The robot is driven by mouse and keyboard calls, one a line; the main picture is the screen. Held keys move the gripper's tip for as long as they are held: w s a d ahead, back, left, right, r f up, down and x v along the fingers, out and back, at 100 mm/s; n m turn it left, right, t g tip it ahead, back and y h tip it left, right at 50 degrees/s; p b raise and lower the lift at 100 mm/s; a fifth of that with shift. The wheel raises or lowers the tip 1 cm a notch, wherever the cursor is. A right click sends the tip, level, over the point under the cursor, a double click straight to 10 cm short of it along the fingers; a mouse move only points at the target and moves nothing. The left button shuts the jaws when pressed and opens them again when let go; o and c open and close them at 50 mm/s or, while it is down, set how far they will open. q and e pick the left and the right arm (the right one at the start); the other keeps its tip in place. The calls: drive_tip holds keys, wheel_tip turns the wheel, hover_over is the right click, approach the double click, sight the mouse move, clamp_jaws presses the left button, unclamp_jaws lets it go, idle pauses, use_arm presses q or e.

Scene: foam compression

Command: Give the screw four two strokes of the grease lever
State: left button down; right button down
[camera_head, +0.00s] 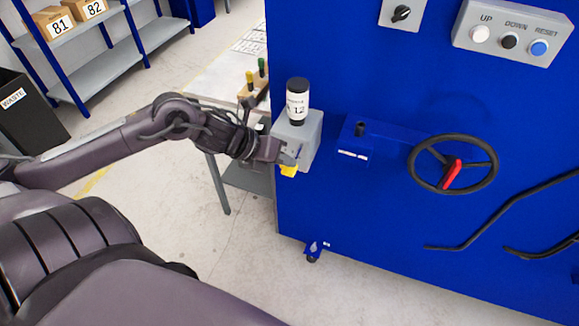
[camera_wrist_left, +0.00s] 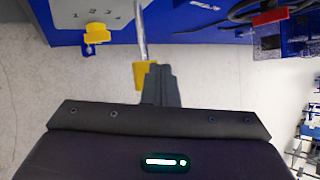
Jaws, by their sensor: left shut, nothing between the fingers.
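The grease unit is a grey box (camera_head: 306,132) on the left end of the blue machine, with a black-and-white bottle (camera_head: 297,100) on top. In the left wrist view its grey face (camera_wrist_left: 85,13) carries small markings, too blurred to read surely, and a yellow knob (camera_wrist_left: 96,33). A metal lever rod (camera_wrist_left: 140,25) ends in a yellow grip (camera_wrist_left: 141,76). My left gripper (camera_head: 286,158) is shut and empty, its fingertips (camera_wrist_left: 160,70) overlapping the yellow grip in view; contact cannot be told. A yellow part (camera_head: 289,171) shows just below it. My right gripper is not in view.
The blue machine front (camera_head: 380,220) carries a black handwheel (camera_head: 453,164) with a red handle and a button panel (camera_head: 515,35). A table (camera_head: 228,80) stands behind the arm. Shelves (camera_head: 100,75) and a waste bin (camera_head: 30,110) are at left. Floor below the gripper is clear.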

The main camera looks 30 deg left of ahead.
use_arm(q)
drive_tip(key=shift+f+b, duration=1)
drive_tip(key=shift+f, duration=0.3)
idle(0.8)
drive_tip(key=shift+r, duration=0.1)
idle(0.5)
drive_tip(key=shift+r+p, duration=1.6)
drive_tip(key=shift+r, duration=0.1)
drive_tip(key=shift+r, duration=0.1)
wheel_tip(320, 180, up, 5)
drive_tip(key=p, duration=0.4)
drive_tip(key=shift+p, duration=0.35)
drive_tip(key=shift+f, duration=0.2)
